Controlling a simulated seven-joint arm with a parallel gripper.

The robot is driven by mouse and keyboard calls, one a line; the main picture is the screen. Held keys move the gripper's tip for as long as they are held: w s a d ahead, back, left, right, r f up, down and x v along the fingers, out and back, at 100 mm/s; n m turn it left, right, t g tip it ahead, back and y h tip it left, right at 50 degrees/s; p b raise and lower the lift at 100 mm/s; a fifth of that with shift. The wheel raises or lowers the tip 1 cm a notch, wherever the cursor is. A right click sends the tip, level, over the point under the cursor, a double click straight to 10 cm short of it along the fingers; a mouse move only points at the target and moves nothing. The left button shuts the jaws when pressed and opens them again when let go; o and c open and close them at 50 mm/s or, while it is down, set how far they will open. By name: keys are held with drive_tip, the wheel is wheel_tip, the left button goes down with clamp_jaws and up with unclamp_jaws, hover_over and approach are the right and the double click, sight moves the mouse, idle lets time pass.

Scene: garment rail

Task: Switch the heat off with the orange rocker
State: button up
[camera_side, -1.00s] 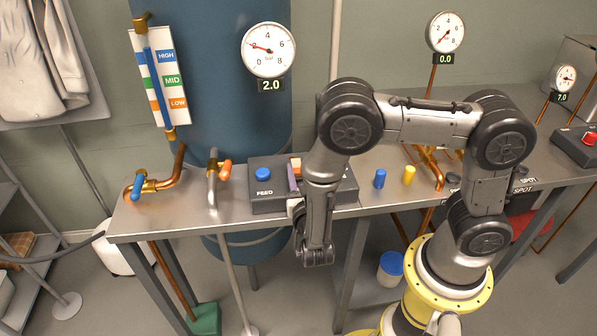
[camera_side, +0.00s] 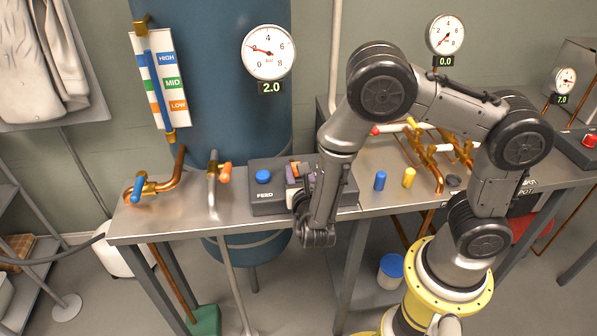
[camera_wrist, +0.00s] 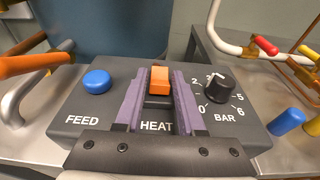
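The orange rocker (camera_wrist: 160,80) stands on the dark control box above the label HEAT in the wrist view. I cannot tell surely which way it is tipped. My gripper (camera_wrist: 158,74) has its two purple fingers spread, one on the left of the rocker and one on the right, with a gap between them. The gripper is open and holds nothing. In the side view my gripper (camera_side: 298,174) is at the box (camera_side: 268,202), and my wrist hides part of the box, including the label under the rocker.
A blue FEED button (camera_wrist: 97,81) is left of the rocker. A black BAR knob (camera_wrist: 219,88) is close on the right. Blue (camera_side: 380,180) and yellow (camera_side: 409,177) pegs stand right of the box. The tank gauge (camera_side: 269,52) reads 2.0.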

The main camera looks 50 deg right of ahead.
drive_tip(key=shift+o, duration=1.3)
drive_tip(key=v, duration=1.4)
drive_tip(key=shift+f, duration=0.15)
